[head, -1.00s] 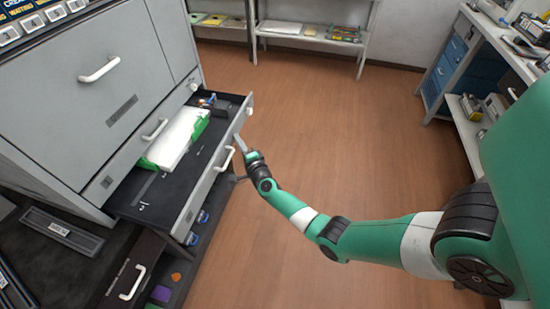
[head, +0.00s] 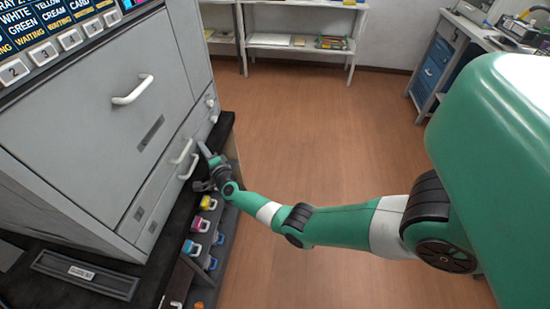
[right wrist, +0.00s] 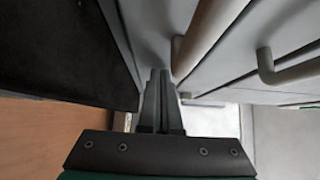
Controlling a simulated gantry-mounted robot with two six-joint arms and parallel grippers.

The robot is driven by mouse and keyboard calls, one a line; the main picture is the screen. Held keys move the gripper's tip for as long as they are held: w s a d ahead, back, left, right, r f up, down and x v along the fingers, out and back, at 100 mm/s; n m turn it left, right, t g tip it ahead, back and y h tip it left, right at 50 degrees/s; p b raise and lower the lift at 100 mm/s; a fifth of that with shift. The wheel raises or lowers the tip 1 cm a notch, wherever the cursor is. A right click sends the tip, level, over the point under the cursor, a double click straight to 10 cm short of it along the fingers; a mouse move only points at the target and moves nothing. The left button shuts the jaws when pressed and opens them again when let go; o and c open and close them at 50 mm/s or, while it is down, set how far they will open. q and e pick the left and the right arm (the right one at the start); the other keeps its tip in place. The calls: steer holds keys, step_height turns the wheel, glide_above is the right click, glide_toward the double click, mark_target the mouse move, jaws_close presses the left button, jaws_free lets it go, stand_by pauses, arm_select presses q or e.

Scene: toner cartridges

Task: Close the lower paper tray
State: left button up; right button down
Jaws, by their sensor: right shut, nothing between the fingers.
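The lower paper tray (head: 165,208) is the grey lowest drawer of the large grey machine, and in the head view its front looks about flush with the machine body. I cannot tell whether a thin gap is left. Its white handle (head: 189,167) sits just left of my right gripper (head: 207,158). The right gripper is shut and empty, with its fingers against or very close to the tray front. In the right wrist view the shut fingers (right wrist: 160,85) point at the grey front beside the handles. The tray's inside is hidden. My left gripper is not in view.
The upper tray's handle (head: 182,151) is just above the lower one. A black ledge (head: 215,140) runs under the machine, with several coloured cartridges (head: 200,224) on a shelf below. Open brown floor (head: 310,130) lies to the right. A white shelf (head: 300,43) stands at the back.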

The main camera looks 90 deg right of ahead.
steer(key=shift+w+f, duration=0.1)
steer(key=shift+f, duration=0.05)
stand_by(0.3)
steer(key=shift+a, duration=0.1)
steer(key=s+d+p+v, duration=0.2)
steer(key=p+v, duration=0.4)
steer(key=v, duration=0.6)
steer(key=shift+s+a+p, duration=0.3)
steer(key=shift+s+p, duration=0.1)
steer(key=shift+s, duration=0.05)
